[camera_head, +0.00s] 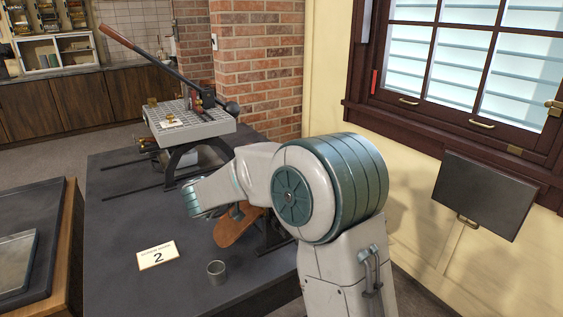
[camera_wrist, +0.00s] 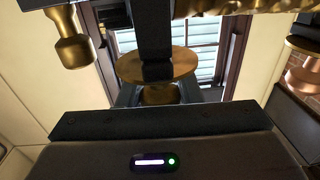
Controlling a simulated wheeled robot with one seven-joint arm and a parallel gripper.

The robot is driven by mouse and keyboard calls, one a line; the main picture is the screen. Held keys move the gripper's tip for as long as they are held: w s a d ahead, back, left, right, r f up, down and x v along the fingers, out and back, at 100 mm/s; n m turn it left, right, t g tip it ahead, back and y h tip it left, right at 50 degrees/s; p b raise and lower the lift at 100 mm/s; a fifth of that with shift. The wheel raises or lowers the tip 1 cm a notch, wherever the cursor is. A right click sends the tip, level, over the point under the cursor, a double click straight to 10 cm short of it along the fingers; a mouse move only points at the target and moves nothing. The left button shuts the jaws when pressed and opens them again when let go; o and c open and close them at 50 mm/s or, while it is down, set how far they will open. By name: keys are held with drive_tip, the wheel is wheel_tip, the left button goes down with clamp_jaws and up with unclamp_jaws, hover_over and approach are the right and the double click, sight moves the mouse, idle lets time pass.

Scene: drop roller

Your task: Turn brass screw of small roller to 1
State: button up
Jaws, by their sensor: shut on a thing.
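In the wrist view a round brass screw head (camera_wrist: 128,68) shows at the middle, with a dark upright finger of my gripper (camera_wrist: 156,45) across it. My gripper appears shut on this brass piece. No number on it can be read. A ribbed golden cylinder (camera_wrist: 225,7) crosses the top edge, and a brass knob (camera_wrist: 68,40) hangs at upper left. In the head view my arm hides most of the small roller; a brown wooden part (camera_head: 238,229) and some dark frame (camera_head: 271,236) show beside it. The fingertips are hidden there.
On the dark bench (camera_head: 115,215) a card marked 2 (camera_head: 157,255) and a small grey cup (camera_head: 216,273) stand in front of my arm. A lever press (camera_head: 190,122) stands behind. A copper-coloured part (camera_wrist: 304,72) shows at the right of the wrist view.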

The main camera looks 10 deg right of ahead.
drive_tip(key=shift+s+r+m+g+h+p, duration=0.15)
drive_tip(key=shift+m+g+h+p, duration=0.4)
drive_tip(key=shift+m+g, duration=0.7)
drive_tip(key=shift+g, duration=0.55)
drive_tip(key=o, duration=1)
drive_tip(key=shift+d, duration=0.1)
drive_tip(key=shift+c, duration=0.2)
drive_tip(key=s+a, duration=0.2)
drive_tip(key=a, duration=1.1)
drive_tip(key=shift+s+a, duration=0.25)
drive_tip(key=shift+a, duration=0.05)
